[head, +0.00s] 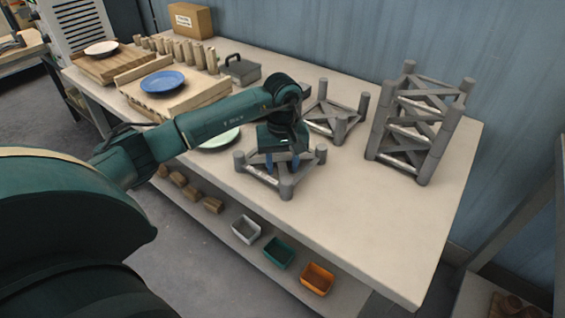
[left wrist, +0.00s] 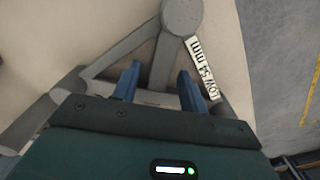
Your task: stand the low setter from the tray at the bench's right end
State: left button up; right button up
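A low grey setter (head: 287,190) with short corner posts and crossing bars is at the bench's (head: 390,230) front middle. Whether the setter touches the bench is unclear. At the bench's right end stands a stack of grey setters (head: 412,133). My right gripper is out of view.
Another grey setter (head: 335,118) stands just behind my gripper. A pale green plate (head: 219,138) lies partly behind my arm. A blue plate (head: 162,82) sits on wood at left. The bench's front right is clear. Coloured bins (head: 279,252) line the lower shelf.

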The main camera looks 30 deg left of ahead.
aim_at(282, 168)
pick_arm(q)
notch_tip(282, 168, up, 12)
jog(key=shift+r, duration=0.15)
dwell(0.5)
dwell(0.4)
